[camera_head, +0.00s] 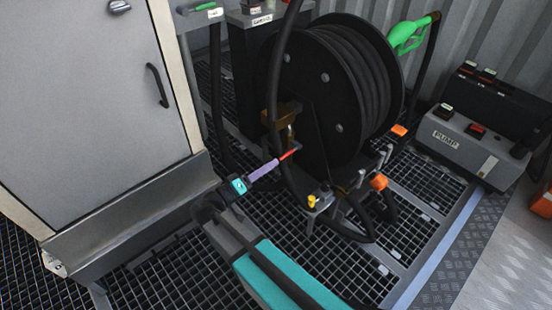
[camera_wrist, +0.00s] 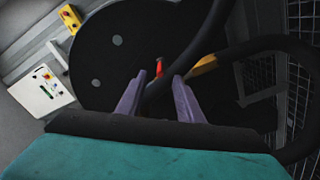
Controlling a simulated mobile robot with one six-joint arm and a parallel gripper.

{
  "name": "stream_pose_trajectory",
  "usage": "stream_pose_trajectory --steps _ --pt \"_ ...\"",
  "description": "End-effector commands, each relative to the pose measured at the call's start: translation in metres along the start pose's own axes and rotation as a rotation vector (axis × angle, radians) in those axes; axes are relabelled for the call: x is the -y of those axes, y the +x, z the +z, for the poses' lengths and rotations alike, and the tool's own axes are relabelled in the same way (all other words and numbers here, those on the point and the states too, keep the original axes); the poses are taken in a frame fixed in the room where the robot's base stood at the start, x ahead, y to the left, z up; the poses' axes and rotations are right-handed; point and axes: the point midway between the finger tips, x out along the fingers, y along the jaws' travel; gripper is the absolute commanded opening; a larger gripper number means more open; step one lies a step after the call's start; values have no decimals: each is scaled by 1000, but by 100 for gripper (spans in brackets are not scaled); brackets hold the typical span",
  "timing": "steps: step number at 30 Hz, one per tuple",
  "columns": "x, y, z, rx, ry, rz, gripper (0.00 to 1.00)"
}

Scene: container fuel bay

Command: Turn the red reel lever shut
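The red reel lever (camera_head: 290,154) is a small red bar at the lower left side of the black hose reel (camera_head: 322,95). In the wrist view the lever (camera_wrist: 160,67) shows just beyond the gap between my two purple fingers. My gripper (camera_head: 276,163) points at the lever from the lower left, with its tips close to it. In the wrist view my gripper (camera_wrist: 159,80) is open with a clear gap. A black hose passes at the fingertips there and hides part of the lever's surroundings. I cannot tell whether the fingers touch the lever.
A grey cabinet (camera_head: 90,95) stands at the left. A green nozzle (camera_head: 409,34) hangs behind the reel. A grey pump box (camera_head: 458,143) with switches stands at the right. A black hose (camera_head: 276,90) runs down beside the lever. Grating covers the floor.

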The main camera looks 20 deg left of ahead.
Motion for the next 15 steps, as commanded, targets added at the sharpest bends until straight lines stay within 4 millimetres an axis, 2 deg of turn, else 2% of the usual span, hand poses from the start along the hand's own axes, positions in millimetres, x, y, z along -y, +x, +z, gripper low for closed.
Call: stream_pose_trajectory --steps 9,15 --pt "-2 -47 -2 -2 -1 -1 33" --pt "-1 -64 0 -1 0 0 33"
